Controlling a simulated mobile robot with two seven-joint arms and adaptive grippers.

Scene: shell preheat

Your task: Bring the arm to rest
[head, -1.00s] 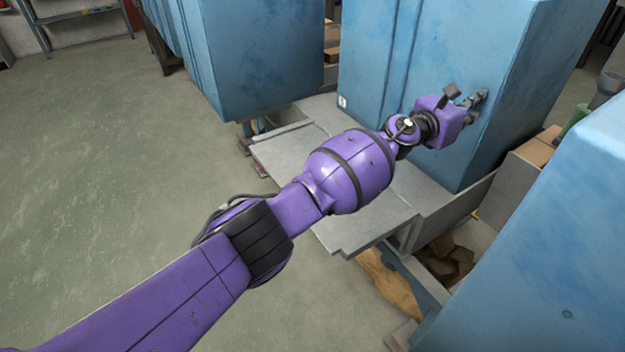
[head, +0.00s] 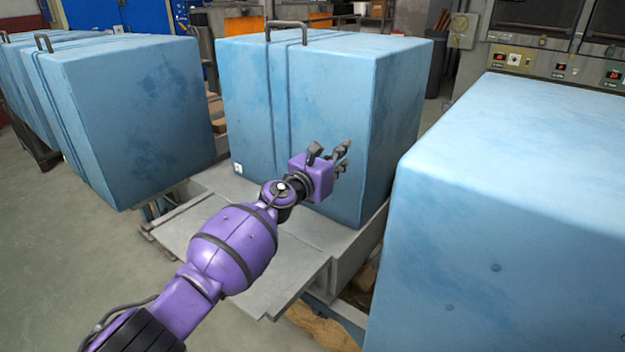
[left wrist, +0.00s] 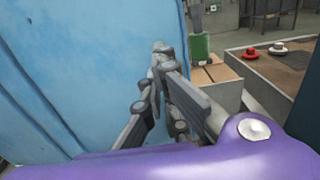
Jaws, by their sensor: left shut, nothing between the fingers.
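My left arm, purple with black joints, reaches in from the lower left in the head view. Its gripper (head: 342,158) is in front of the middle large blue box (head: 320,95), near its right front edge. In the left wrist view the gripper fingers (left wrist: 160,75) come together at their tips, shut and empty. The blue surface fills the left of that view; I cannot tell whether the fingers touch it. My right gripper is not in view.
Another blue box (head: 130,115) stands at left, and one (head: 500,220) fills the right foreground. A grey metal shelf (head: 285,275) lies below my arm. In the wrist view, a green container (left wrist: 200,48) and red knob (left wrist: 248,52) show at right. Floor at left is open.

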